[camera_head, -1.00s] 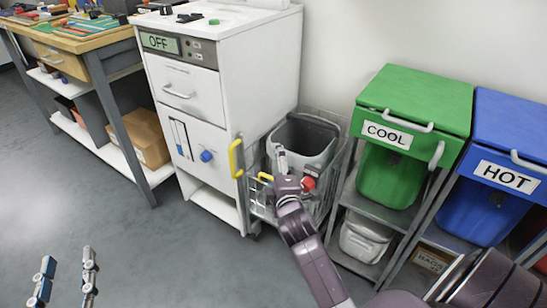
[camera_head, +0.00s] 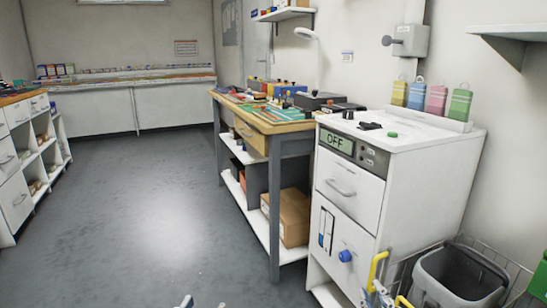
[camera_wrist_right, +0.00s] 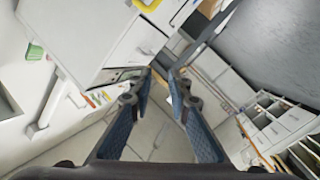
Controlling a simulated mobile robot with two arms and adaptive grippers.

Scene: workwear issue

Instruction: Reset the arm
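My right gripper (camera_head: 381,294) shows only in part at the bottom of the head view, in front of the yellow-handled cart. In the right wrist view the fingers of my right gripper (camera_wrist_right: 163,76) are apart with nothing between them, so it is open and empty. Only the fingertips of my left gripper (camera_head: 204,303) show at the bottom edge of the head view. They are apart, with grey floor between them. The rest of both arms is out of the head view.
A white cabinet (camera_head: 350,216) with an OFF display stands right of centre. The cart's yellow handle (camera_head: 376,270) and a grey bin (camera_head: 455,280) are beside it. A workbench (camera_head: 273,131) stands behind. The floor (camera_head: 150,220) at left is clear.

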